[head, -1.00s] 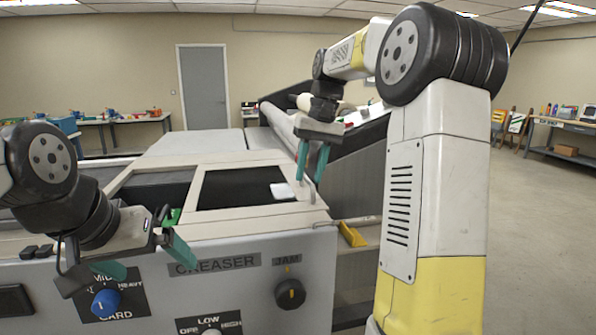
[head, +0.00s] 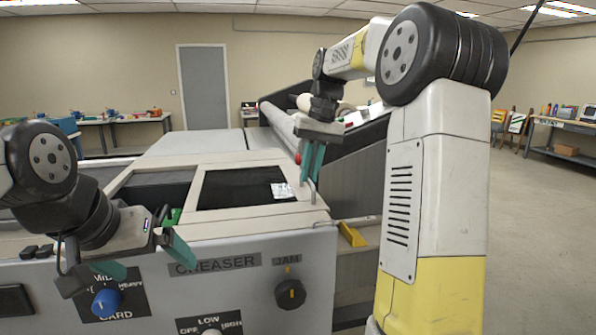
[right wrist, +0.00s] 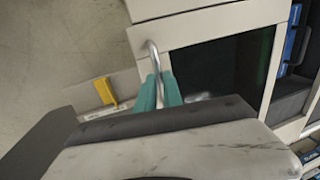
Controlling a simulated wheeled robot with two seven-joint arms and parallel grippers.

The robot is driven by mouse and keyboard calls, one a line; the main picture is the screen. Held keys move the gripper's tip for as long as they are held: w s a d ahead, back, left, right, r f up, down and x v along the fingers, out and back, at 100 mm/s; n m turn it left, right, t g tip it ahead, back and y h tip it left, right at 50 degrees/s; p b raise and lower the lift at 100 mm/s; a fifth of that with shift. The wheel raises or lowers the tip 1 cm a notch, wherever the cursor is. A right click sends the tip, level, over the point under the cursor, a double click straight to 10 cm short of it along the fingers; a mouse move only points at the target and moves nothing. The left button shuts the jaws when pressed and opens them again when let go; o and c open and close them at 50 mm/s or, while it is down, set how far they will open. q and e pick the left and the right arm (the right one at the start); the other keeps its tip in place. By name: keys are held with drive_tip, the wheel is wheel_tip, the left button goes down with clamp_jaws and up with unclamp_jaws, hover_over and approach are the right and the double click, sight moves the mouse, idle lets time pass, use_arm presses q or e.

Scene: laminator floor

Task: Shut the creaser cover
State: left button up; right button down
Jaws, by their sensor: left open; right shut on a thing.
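The creaser cover (head: 255,211) is a pale frame around a dark window on top of the grey creaser machine. It looks flat or nearly flat; I cannot tell whether it is fully down. A thin metal handle (head: 314,194) stands at its right edge. My right gripper (head: 310,178) is shut on this handle. In the right wrist view the teal fingers (right wrist: 160,92) close around the lower part of the bent silver handle (right wrist: 152,52), beside the dark window. My left gripper (head: 145,260) is open and empty in front of the machine's front panel, near the blue knob (head: 105,302).
The front panel carries a black jam knob (head: 290,294) and a CREASER label (head: 214,264). A yellow piece (head: 352,234) sits on a shelf to the right of the machine. An open bay (head: 150,190) with something green lies left of the cover. The floor at right is clear.

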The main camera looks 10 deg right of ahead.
idle(0.8)
hover_over(220, 205)
drive_tip(key=shift+w, duration=0.1)
idle(0.3)
drive_tip(key=c, duration=1.5)
unclamp_jaws()
drive_tip(key=shift+a, duration=0.15)
drive_tip(key=shift+r, duration=0.15)
